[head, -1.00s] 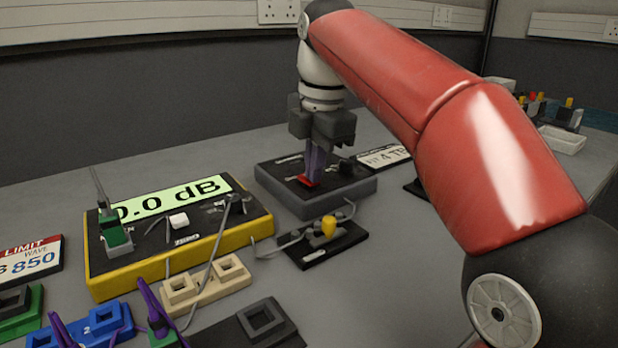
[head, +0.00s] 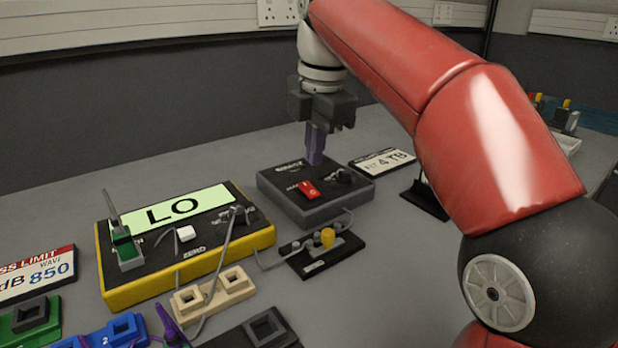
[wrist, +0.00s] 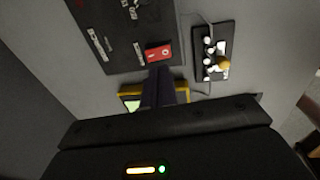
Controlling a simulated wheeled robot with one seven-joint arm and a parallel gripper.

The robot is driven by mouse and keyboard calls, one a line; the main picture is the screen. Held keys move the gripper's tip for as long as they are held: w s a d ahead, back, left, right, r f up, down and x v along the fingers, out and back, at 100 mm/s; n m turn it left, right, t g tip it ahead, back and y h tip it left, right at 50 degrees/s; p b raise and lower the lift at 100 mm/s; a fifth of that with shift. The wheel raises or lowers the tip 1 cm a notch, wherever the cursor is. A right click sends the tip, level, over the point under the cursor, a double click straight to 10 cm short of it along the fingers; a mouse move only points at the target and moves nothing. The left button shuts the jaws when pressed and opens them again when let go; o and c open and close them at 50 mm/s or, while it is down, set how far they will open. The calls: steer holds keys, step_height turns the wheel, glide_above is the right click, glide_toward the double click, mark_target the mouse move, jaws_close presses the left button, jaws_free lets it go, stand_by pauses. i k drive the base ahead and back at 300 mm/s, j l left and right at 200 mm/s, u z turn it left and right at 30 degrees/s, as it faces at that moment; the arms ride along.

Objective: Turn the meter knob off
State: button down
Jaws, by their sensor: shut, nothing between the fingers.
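The meter is a yellow-edged box (head: 188,278) with a black top and a lit green display (head: 186,208) that reads "LO". Its dark knob (head: 239,214) is at the right of its top, partly crossed by a grey cable. A white button (head: 185,233) sits left of the knob. My gripper (head: 314,160) is shut and empty. It is raised above the back of the dark grey box (head: 316,214), apart from its red switch (head: 308,190), and well to the right of the meter. In the wrist view the closed fingers (wrist: 161,70) point at the red switch (wrist: 158,53).
A black plate with a yellow-capped part (head: 327,238) lies in front of the grey box. A green connector (head: 124,243) stands on the meter's left. Beige (head: 214,294) and blue (head: 105,332) holders lie in front. Cables cross the meter's front. The table behind the meter is clear.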

mark_target(241, 215)
steer(key=k, duration=1)
